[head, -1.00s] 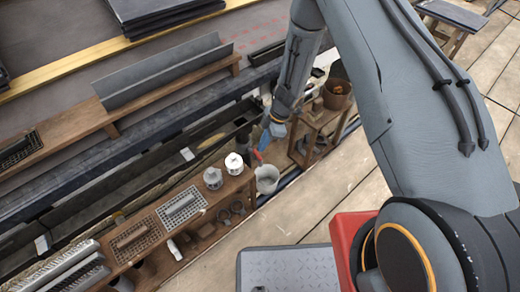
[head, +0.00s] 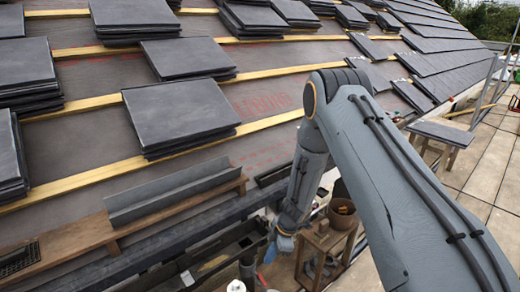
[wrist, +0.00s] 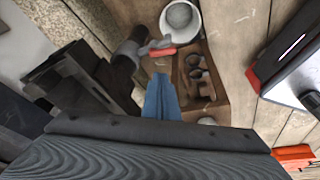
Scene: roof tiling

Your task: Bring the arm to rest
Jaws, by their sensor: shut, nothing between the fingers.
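My gripper (head: 284,243) hangs low beside the gutter at the lower middle of the head view, below my bent arm. Its fingers are partly hidden there. In the wrist view its blue fingers (wrist: 160,95) are together with nothing between them. They point toward a wooden shelf (wrist: 218,112) with grey fittings and appear clear of it; the exact gap cannot be told.
A white bucket (wrist: 193,42) and a small red-and-grey item (wrist: 158,51) lie beyond my fingers. A wooden stand (head: 322,238) holding a brown bucket (head: 342,213) is close on the right. Slate stacks (head: 180,112) cover the roof at left.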

